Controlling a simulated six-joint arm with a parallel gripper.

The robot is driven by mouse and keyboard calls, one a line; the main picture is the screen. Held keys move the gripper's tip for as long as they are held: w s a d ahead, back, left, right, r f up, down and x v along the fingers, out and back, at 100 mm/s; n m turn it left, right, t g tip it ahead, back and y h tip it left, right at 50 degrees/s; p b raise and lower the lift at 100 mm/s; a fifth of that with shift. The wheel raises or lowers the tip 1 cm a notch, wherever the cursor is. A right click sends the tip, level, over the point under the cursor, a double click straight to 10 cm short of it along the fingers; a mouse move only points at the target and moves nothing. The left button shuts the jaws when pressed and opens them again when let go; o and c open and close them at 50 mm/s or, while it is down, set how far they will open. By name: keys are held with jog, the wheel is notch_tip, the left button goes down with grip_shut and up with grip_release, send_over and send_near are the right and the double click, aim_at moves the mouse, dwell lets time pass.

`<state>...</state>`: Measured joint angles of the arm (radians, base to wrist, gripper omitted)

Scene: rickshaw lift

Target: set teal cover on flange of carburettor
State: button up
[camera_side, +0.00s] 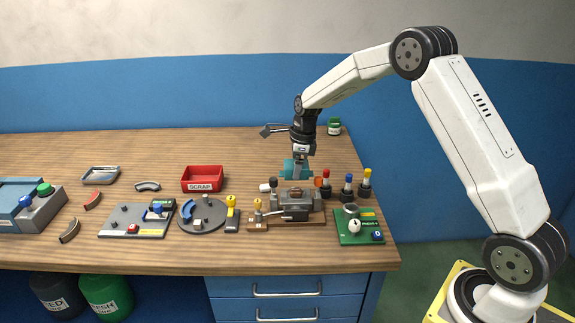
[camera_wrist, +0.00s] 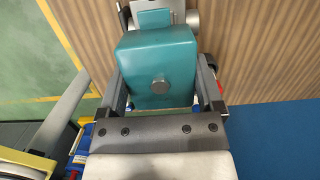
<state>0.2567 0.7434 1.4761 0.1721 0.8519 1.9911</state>
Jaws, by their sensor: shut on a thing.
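The teal cover (camera_side: 288,170) is held by my gripper (camera_side: 297,174) just above or behind the carburettor; the side view does not settle which. The grey carburettor (camera_side: 299,204) sits on a wooden base (camera_side: 262,222) near the front of the bench. Its flange cannot be made out clearly. In the wrist view, grey metal parts (camera_wrist: 192,20) show partly behind the cover.
Red, blue and yellow-topped bottles (camera_side: 348,187) stand close to the right of the carburettor. A green board (camera_side: 346,236) lies at front right, a round grey plate (camera_side: 207,214) to the left. A red scrap bin (camera_side: 203,178) stands further back. The bench's back left is clear.

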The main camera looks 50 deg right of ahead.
aim_at(295, 190)
jog(key=shift+f, duration=0.2)
jog(key=shift+f, duration=2.95)
jog(key=shift+f, duration=0.5)
dwell(0.4)
jog(key=o, duration=1)
jog(key=shift+o, duration=0.2)
jog(key=shift+r, duration=0.1)
jog(key=shift+r, duration=3.4)
